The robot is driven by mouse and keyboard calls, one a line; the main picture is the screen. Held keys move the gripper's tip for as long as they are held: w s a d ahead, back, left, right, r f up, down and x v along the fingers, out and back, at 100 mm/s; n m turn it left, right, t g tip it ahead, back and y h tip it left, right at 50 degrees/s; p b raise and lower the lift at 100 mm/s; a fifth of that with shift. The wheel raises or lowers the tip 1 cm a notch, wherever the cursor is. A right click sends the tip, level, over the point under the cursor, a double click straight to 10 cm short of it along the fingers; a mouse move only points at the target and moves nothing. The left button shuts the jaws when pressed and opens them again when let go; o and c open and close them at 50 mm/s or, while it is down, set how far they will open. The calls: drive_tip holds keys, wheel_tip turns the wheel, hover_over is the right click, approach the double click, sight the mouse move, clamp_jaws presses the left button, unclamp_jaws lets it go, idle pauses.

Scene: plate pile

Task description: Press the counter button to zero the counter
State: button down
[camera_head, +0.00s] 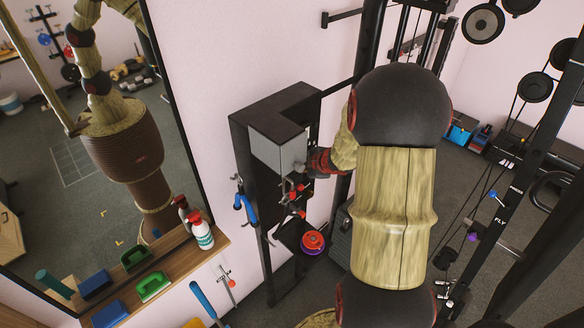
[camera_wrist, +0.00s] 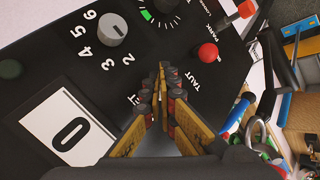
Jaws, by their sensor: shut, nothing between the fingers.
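In the wrist view a black panel fills most of the picture, with a white counter display (camera_wrist: 67,123) showing 0. A grey knob (camera_wrist: 112,29) stands among printed numbers, and a red round button or knob (camera_wrist: 208,51) lies to the right near the word TAUT. A dark green round button (camera_wrist: 10,69) is at the left edge. I cannot tell which of these is the counter button. My gripper (camera_wrist: 162,70) is shut and empty, its fingertips over the panel between display and red knob; contact cannot be told. In the head view my gripper (camera_head: 293,188) is at the black stand (camera_head: 285,108).
A mirror (camera_head: 75,200) and a wooden shelf (camera_head: 165,282) with a spray bottle (camera_head: 200,232) and green and blue items are on the left. Gym frames with weights (camera_head: 483,23) stand on the right.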

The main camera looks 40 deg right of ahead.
drive_tip(key=shift+s, duration=0.1)
drive_tip(key=s, duration=0.4)
drive_tip(key=s+p, duration=0.1)
drive_tip(key=shift+s+d, duration=0.25)
drive_tip(key=shift+s, duration=0.15)
idle(0.7)
